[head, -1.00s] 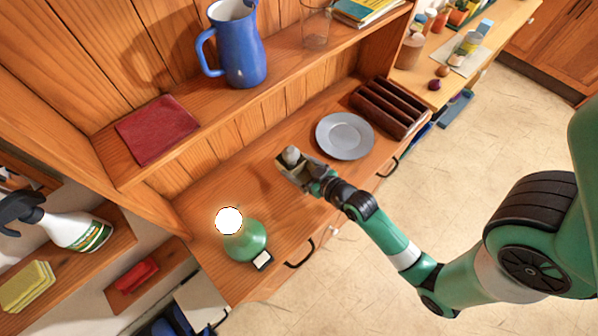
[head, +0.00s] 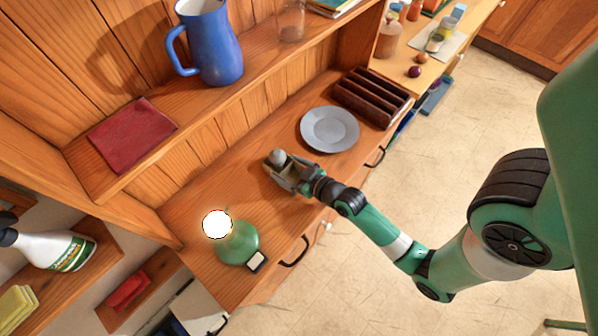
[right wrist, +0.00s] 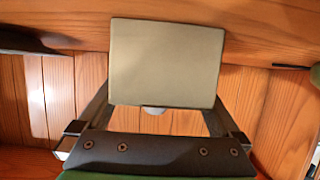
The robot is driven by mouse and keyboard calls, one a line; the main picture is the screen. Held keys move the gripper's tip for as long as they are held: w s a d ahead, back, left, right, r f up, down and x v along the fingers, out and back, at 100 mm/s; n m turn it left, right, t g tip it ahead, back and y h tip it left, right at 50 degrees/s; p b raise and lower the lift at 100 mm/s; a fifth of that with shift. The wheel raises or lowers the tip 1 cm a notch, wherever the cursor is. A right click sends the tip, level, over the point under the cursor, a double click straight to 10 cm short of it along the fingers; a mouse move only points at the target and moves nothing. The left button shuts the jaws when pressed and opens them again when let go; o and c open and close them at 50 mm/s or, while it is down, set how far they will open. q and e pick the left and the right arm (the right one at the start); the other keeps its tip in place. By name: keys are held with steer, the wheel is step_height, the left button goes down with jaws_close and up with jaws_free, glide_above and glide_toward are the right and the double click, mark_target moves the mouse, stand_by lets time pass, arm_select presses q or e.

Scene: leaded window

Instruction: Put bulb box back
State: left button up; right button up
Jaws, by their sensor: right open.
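The bulb box is a small grey-beige box (head: 274,168) on or just above the wooden desk top, between the lamp and the plate. A pale round bulb (head: 278,156) shows at its top. My right gripper (head: 292,178) is at the box, with its fingers open on either side. I cannot tell whether the fingers touch the box. My left gripper is out of view.
A lit green lamp (head: 238,245) stands to the left and a grey plate (head: 330,129) lies to the right, near a dark slotted rack (head: 372,97).

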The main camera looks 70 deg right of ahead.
steer(key=p+v, duration=0.1)
steer(key=v, duration=1)
steer(key=shift+s+r, duration=0.1)
